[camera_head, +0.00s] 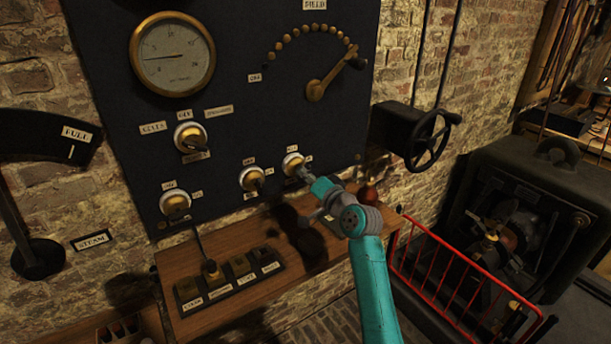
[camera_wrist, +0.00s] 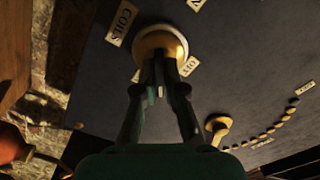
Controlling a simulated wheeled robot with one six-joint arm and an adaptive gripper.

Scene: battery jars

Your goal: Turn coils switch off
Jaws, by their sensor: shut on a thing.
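The coils switch (camera_head: 293,160) is a round brass-rimmed switch with a pale face, the rightmost of the lower row on the dark panel. In the wrist view its brass base (camera_wrist: 162,40) shows beside a "COILS" label (camera_wrist: 122,23). My gripper (camera_head: 306,173) reaches it from the lower right. In the wrist view both fingers of my gripper (camera_wrist: 160,75) come together at the switch, shut on its lever. The fingers hide the lever, so I cannot tell its exact position. A small label (camera_wrist: 189,66), seemingly "ON", lies beside the base.
Another brass switch (camera_head: 252,179) sits close to the left. A gauge (camera_head: 172,54) and a brass dial arm (camera_head: 316,90) are above. A wooden shelf (camera_head: 190,326) with a dark switch block lies below. A black handwheel (camera_head: 434,140) and red railing (camera_head: 456,270) stand right.

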